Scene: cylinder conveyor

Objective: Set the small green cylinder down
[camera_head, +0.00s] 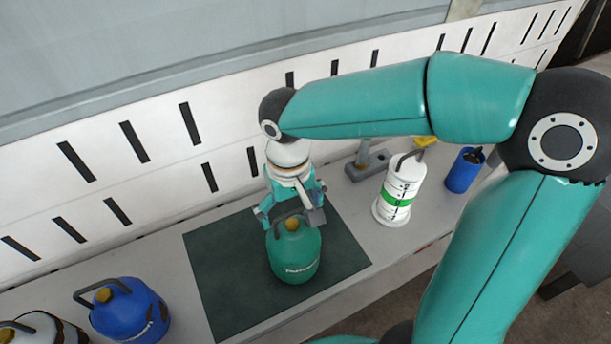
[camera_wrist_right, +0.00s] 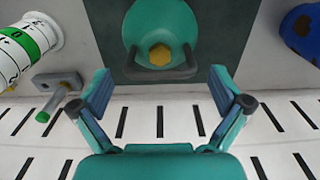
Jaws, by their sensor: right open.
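The small green cylinder (camera_head: 295,253) stands upright on the dark green mat (camera_head: 228,262) on the bench. It has a yellow valve cap and a dark handle. My right gripper (camera_head: 290,215) is above it and toward its back side, with its fingers spread. In the right wrist view the cylinder (camera_wrist_right: 160,30) is at the top centre, beyond the fingertips. The open right gripper (camera_wrist_right: 160,85) has nothing between its fingers there, and its fingers appear apart from the handle. My left gripper does not show.
A blue cylinder (camera_head: 130,312) and a partly seen white one (camera_head: 45,330) stand to the left. A white cylinder with a green band (camera_head: 398,190), a grey fixture (camera_head: 366,163) and a blue cup (camera_head: 463,172) are to the right. A slotted white wall (camera_head: 150,160) runs behind.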

